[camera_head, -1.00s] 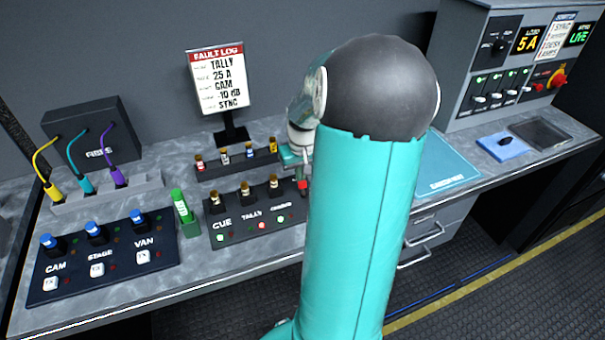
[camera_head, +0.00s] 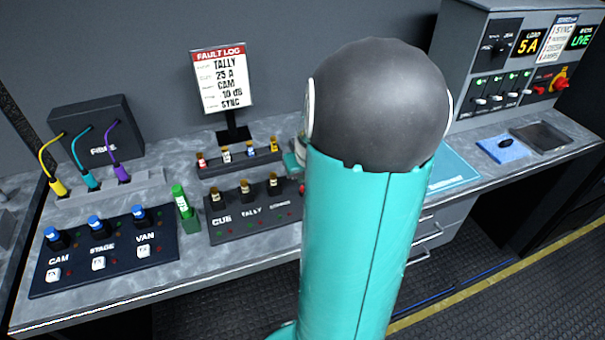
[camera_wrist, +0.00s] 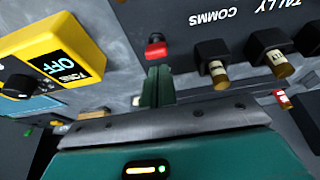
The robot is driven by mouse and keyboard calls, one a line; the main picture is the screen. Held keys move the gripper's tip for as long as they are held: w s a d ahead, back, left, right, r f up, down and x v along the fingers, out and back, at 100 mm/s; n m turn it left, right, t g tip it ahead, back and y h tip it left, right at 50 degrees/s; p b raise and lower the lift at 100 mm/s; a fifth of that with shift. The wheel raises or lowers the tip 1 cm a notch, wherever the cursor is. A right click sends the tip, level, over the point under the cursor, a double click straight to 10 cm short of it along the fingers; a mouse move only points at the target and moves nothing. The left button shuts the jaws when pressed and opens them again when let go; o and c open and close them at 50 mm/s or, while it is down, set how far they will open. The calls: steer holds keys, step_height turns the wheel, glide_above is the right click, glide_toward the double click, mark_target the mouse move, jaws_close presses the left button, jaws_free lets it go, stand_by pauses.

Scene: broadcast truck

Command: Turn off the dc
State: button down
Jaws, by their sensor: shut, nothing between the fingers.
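No label reading "dc" is legible. In the wrist view, a yellow box (camera_wrist: 88,37) has a black knob (camera_wrist: 18,86) and a display reading OFF (camera_wrist: 64,65). In the head view my arm hides the yellow box and the fingertips. The CUE/TALLY panel (camera_head: 247,222) shows left of my arm, its lamps dim.
Gold-topped plugs (camera_wrist: 214,74) stand close right of my fingers in the wrist view. A small plug rack (camera_head: 238,166) and the fault log sign (camera_head: 220,80) stand behind the panel. A switch cabinet (camera_head: 468,75) stands at the right, its display reading 5 A.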

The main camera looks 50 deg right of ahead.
steer(key=shift+w+r, duration=0.1)
steer(key=shift+r, duration=0.05)
steer(key=shift+r, duration=0.65)
steer(key=shift+w+d+r, duration=0.15)
steer(key=shift+w+d, duration=0.1)
steer(key=shift+w, duration=0.15)
steer(key=v, duration=0.9)
steer(key=shift+r, duration=0.2)
stand_by(0.4)
